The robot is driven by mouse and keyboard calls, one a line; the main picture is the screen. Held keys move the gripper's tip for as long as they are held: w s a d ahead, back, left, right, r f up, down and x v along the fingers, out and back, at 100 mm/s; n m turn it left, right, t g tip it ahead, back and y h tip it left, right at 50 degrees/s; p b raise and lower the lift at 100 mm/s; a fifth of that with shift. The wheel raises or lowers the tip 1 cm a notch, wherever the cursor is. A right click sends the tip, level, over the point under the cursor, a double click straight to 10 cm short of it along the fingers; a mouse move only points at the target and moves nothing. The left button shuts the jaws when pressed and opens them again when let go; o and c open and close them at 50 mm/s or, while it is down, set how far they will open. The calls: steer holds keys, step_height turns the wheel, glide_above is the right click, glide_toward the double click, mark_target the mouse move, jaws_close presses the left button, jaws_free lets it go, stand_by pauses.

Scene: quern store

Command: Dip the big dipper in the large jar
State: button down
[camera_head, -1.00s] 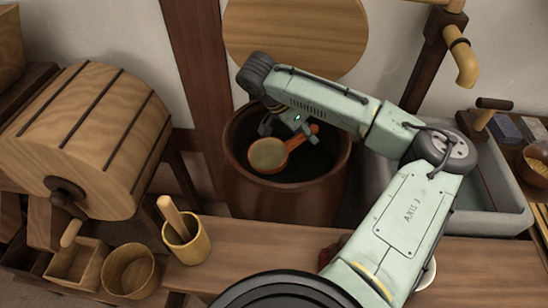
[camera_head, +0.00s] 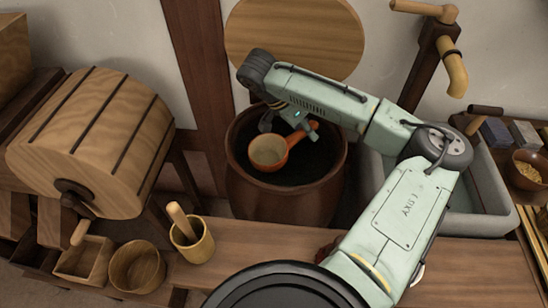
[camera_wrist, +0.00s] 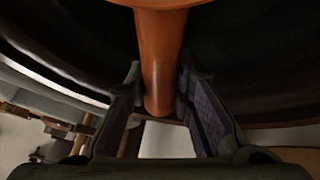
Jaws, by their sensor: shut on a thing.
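The large jar (camera_head: 283,205) is a big brown round vessel with a wide open mouth and a dark inside, standing behind the wooden counter. The big dipper (camera_head: 268,152) is an orange cup with a pale inside and a straight orange handle. Its cup shows within the outline of the jar's mouth, opening upward; how deep it sits I cannot tell. My gripper (camera_head: 292,124) is over the jar's mouth, shut on the handle. In the wrist view the two fingers of my gripper (camera_wrist: 162,108) flank the orange handle (camera_wrist: 161,60), with the jar's dark interior behind.
A wooden drum with a crank (camera_head: 95,140) stands at left. A square wooden box (camera_head: 84,262), a round tub (camera_head: 137,268) and a small cup with a pestle (camera_head: 192,240) are at lower left. A grey basin (camera_head: 490,190) and a spout (camera_head: 452,70) are at right.

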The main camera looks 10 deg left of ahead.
steer(key=shift+r+g+y+p, duration=0.55)
steer(key=shift+r+p, duration=0.45)
steer(key=shift+p, duration=0.9)
steer(key=shift+r, duration=3.3)
